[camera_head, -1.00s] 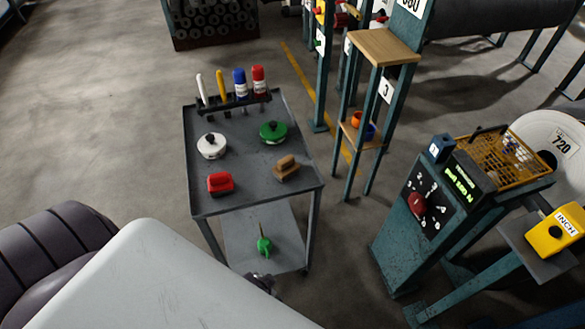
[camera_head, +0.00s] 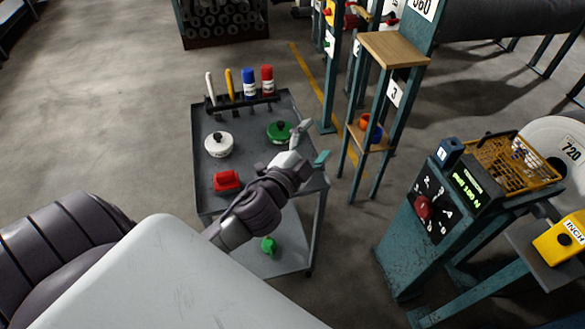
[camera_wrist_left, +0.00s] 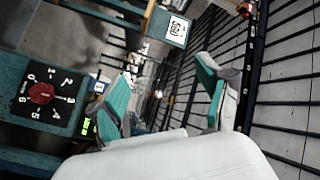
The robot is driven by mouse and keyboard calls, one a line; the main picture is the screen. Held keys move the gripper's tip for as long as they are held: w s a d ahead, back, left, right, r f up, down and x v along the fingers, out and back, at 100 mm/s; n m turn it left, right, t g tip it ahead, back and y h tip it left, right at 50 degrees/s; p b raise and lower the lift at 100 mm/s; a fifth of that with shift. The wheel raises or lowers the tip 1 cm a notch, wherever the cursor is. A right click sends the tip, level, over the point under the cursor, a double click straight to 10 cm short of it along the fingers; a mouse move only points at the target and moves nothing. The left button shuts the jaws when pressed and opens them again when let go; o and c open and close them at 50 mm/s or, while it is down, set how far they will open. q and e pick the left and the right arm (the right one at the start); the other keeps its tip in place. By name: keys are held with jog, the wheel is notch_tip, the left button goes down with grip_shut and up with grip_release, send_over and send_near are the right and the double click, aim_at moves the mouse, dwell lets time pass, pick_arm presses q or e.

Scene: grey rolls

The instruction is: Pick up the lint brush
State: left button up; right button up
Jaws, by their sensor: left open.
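My left gripper (camera_head: 310,146) is over the right side of the grey cart's top, open, with its fingers pointing to the right. In the left wrist view, its two teal-padded fingers (camera_wrist_left: 165,95) stand apart with nothing held between them. The brown block-like object at the cart's right front, which looks like the lint brush, showed in the earlier head view. It is now hidden behind my left gripper and wrist. It does not show in the left wrist view. My right gripper is not in view.
The grey cart (camera_head: 206,182) carries a red object (camera_head: 227,180), a white round pot (camera_head: 218,145), a green round one (camera_head: 279,133) and a rack of upright bottles and tools. A wooden-topped stand (camera_head: 393,47) and a teal control console (camera_head: 420,235) are to the right.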

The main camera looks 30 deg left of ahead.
pick_arm(q)
jog(key=d+r+m+g+h, duration=0.3)
jog(key=d+r+m+h, duration=0.65)
jog(key=m+h, duration=0.75)
notch_tip(320, 180, down, 7)
jog(key=s+m+g+y, duration=0.1)
jog(key=m+g+y, duration=0.3)
jog(key=m+g, duration=0.5)
jog(key=a+f+m+g+y, duration=0.1)
jog(key=a+f+m+y, duration=0.15)
jog(key=a+y, duration=0.45)
jog(key=a+f+m+g+y, duration=0.1)
jog(key=a+f+y, duration=0.25)
jog(key=a, duration=0.75)
jog(key=shift+y, duration=0.25)
jog(key=x, duration=0.7)
jog(key=shift+w+f+p, duration=0.1)
jog(key=shift+f+p, duration=0.05)
jog(key=shift+p, duration=0.15)
jog(key=p+x, duration=0.1)
jog(key=x, duration=0.3)
jog(key=shift+d+f, duration=0.15)
jog(key=shift+f, duration=0.15)
jog(key=shift+w+f, duration=0.15)
jog(key=shift+f, duration=0.35)
jog(key=c, duration=1.2)
jog(key=shift+c, duration=0.6)
